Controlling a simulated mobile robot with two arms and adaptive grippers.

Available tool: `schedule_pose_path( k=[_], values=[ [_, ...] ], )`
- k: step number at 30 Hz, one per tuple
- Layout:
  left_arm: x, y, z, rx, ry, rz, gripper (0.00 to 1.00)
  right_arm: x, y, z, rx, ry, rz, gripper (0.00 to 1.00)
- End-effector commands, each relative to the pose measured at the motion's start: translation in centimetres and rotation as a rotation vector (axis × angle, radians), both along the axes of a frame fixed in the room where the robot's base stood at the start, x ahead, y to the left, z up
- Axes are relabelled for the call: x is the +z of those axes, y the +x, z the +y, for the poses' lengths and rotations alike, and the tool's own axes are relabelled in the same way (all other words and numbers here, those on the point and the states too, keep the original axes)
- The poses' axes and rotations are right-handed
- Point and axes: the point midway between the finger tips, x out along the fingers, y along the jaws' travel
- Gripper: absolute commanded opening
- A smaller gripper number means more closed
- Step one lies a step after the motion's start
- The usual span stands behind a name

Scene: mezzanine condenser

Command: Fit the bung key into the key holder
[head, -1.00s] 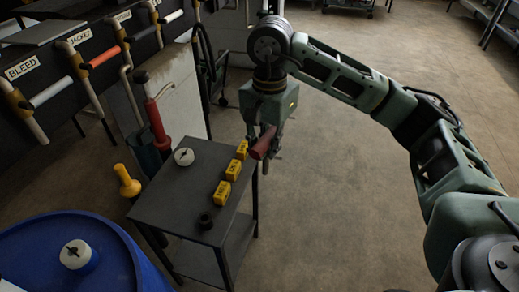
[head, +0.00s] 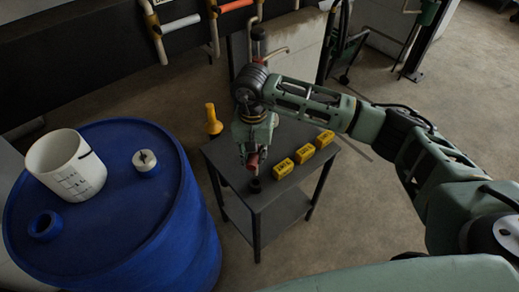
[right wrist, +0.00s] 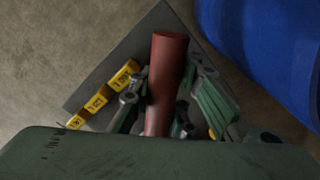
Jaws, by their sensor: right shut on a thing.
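My right gripper (head: 250,152) is shut on a dark red cylindrical piece, which I take to be the bung key (head: 254,161). In the right wrist view the bung key (right wrist: 167,75) lies between the fingers (right wrist: 158,100), its wider end sticking out past them. A small black round piece, perhaps the key holder (head: 255,185), stands on the dark side table (head: 237,172). In the head view the key is just above and behind it; whether they touch cannot be told. My left gripper is not in view.
Three yellow blocks (head: 305,153) stand in a row on the table, right of the black piece. A blue drum (head: 120,235) stands to the left, bearing a white bucket (head: 68,165) and a white cap (head: 145,160). A yellow object (head: 213,120) stands behind the table.

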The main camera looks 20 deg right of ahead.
Motion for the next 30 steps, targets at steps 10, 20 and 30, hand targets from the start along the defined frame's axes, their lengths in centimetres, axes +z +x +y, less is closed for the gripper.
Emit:
schedule_pose_path(
  k=[10,20,30],
  values=[
    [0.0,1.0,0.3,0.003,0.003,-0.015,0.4,-0.2,0.0,0.0,-0.002,0.001,-0.001,0.0],
    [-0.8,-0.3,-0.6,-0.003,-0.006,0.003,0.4,-2.0,0.0,0.0,-0.002,0.0,0.0,0.0],
    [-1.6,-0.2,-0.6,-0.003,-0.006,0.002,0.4,-4.4,0.0,0.0,-0.002,0.001,0.0,0.0]
  ],
)
